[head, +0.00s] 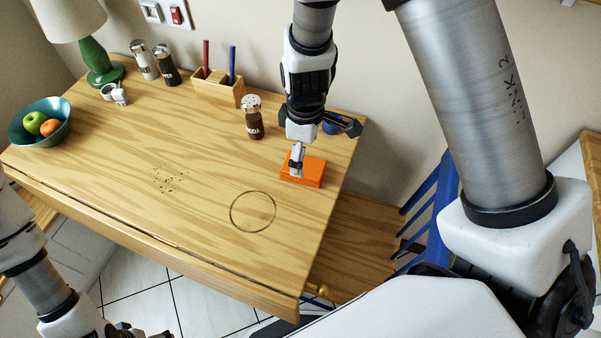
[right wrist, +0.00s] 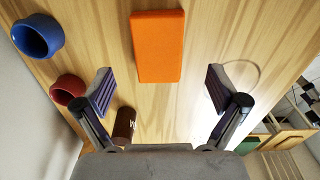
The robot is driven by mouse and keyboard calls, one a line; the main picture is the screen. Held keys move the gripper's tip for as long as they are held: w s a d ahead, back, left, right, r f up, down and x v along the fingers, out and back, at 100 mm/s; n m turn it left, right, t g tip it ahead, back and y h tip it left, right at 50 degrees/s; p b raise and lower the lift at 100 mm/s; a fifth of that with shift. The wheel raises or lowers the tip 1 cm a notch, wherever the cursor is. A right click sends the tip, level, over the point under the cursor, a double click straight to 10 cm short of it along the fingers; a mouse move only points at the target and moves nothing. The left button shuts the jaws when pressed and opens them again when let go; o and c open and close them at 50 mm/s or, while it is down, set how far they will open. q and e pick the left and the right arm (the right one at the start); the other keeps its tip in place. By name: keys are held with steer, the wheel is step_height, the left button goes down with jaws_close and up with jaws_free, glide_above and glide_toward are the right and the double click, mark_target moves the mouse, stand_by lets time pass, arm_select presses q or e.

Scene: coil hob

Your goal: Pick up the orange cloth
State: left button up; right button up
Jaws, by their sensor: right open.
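The orange cloth (head: 313,173) is a flat folded block lying near the right edge of the wooden table. In the right wrist view the cloth (right wrist: 158,47) lies just beyond the fingertips, roughly midway between them. My right gripper (right wrist: 160,90) is open and empty. In the head view my right gripper (head: 322,143) hangs over the cloth, with one finger in front of part of it. The exact height above the cloth is hard to tell. My left gripper (head: 130,328) is at the bottom left, cut off by the frame edge.
A brown cocoa shaker (head: 253,118) stands left of the right gripper. A blue cup (right wrist: 36,37) and a red cup (right wrist: 69,90) stand near the wall. Crumbs (head: 168,180) and a dark ring stain (head: 253,212) mark the table (head: 120,130). A blue chair (head: 432,205) stands beyond the right edge.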

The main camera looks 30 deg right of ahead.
mark_target(314, 168)
steer(key=f, duration=0.5)
steer(key=shift+w+a, duration=0.15)
steer(key=shift+w, duration=0.05)
steer(key=shift+f, duration=0.2)
steer(key=shift+s, duration=0.1)
steer(key=c, duration=1.2)
